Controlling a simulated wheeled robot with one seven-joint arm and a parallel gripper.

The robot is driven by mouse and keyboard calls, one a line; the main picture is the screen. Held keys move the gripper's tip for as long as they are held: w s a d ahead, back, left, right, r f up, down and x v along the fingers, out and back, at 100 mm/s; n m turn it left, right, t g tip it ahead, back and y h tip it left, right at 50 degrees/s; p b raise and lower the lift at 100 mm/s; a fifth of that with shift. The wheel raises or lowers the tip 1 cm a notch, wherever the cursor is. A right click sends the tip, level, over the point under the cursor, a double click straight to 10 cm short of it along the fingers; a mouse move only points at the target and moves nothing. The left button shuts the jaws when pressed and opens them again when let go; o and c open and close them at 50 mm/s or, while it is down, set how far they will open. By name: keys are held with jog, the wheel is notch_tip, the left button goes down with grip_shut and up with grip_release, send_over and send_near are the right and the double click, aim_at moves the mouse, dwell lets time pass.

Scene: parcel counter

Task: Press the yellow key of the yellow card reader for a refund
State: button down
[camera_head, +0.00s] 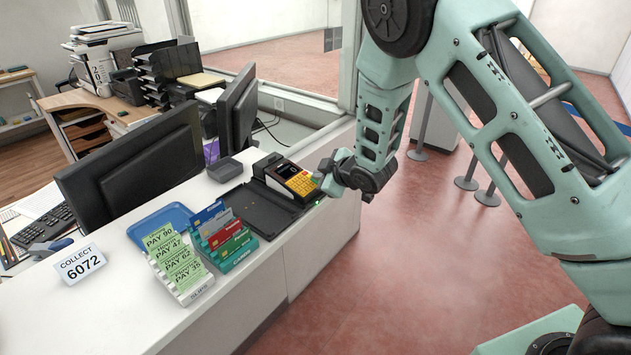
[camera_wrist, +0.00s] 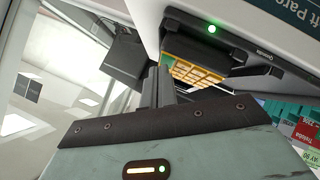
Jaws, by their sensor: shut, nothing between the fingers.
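The yellow card reader (camera_head: 292,178) sits at the far end of the white counter, in a black holder, with a dark screen and a keypad. Its keypad (camera_wrist: 190,72) shows as a yellow-orange grid in the wrist view, partly hidden. The single yellow key is too small to tell apart. My gripper (camera_head: 324,183) is at the reader's right side, near its edge; I cannot tell whether it touches. In the wrist view my gripper's fingers (camera_wrist: 158,86) are together, empty, just beside the keypad.
A rack of colored cards (camera_head: 228,240), a slip rack (camera_head: 178,268), a blue tray (camera_head: 160,222) and a collect sign (camera_head: 80,264) stand nearer. Monitors (camera_head: 140,170) line the back. A green light (camera_wrist: 211,29) glows by the reader.

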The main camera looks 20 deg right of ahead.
jog(key=shift+r, duration=0.1)
jog(key=shift+s+d+r, duration=0.1)
jog(key=shift+r, duration=0.45)
jog(key=r+p, duration=0.2)
jog(key=r, duration=0.1)
jog(key=s+r+p, duration=0.1)
jog(key=r, duration=0.1)
jog(key=shift+d, duration=0.3)
dwell(0.5)
